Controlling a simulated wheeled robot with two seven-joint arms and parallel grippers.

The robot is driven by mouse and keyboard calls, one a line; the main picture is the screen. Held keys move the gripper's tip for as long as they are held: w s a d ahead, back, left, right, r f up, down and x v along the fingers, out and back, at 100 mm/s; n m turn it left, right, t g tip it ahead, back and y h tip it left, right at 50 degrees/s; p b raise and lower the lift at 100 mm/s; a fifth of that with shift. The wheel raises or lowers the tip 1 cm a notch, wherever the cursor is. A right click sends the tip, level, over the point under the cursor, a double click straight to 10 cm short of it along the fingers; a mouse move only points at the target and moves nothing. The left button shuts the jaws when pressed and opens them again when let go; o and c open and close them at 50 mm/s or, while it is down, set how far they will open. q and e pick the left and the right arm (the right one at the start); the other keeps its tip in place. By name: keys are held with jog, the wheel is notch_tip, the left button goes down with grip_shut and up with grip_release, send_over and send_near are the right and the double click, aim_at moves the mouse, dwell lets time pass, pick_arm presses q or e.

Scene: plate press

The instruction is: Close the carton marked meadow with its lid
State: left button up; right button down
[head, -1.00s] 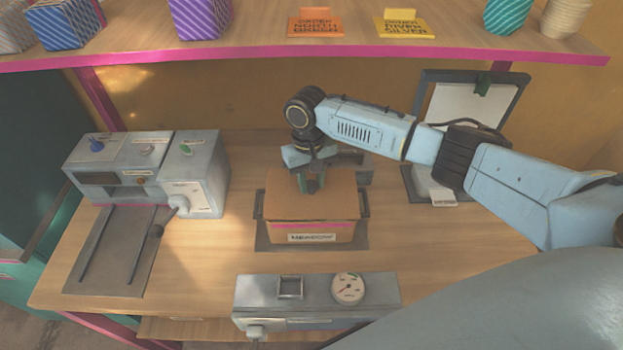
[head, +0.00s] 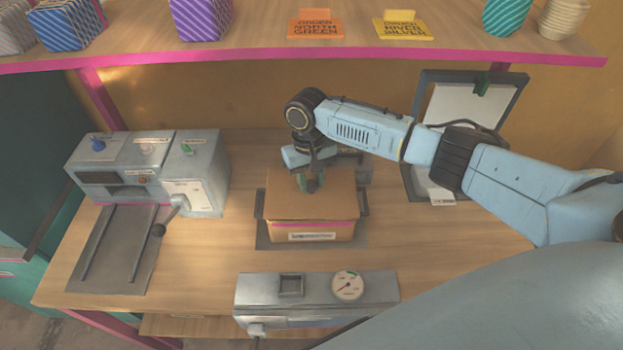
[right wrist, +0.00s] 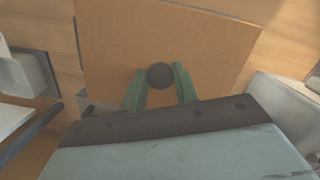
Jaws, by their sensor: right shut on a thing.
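The meadow carton (head: 325,231) sits in a dark tray-like holder (head: 262,237) with side brackets in the middle of the table. Its front label is blurred now. The brown lid (head: 285,205) lies over the carton's top, and I cannot tell whether it is fully seated. My right gripper (head: 310,184) is above the lid, shut on its dark round knob. In the right wrist view the green fingers (right wrist: 160,88) stand on both sides of the knob (right wrist: 160,75), with the lid (right wrist: 200,40) spread flat below. My left gripper is not in view.
A grey machine (head: 150,165) with a lever and a railed plate stands at the left. A grey box with a dial (head: 315,297) is at the front. A clipboard-like stand (head: 470,100) is at the back right. A shelf (head: 270,50) with boxes and cards runs above.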

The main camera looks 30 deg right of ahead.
jog(key=shift+f, duration=0.4)
dwell(0.3)
jog(key=shift+f+p, duration=0.1)
jog(key=shift+p, duration=0.5)
dwell(0.4)
jog(key=c, duration=0.5)
grip_release()
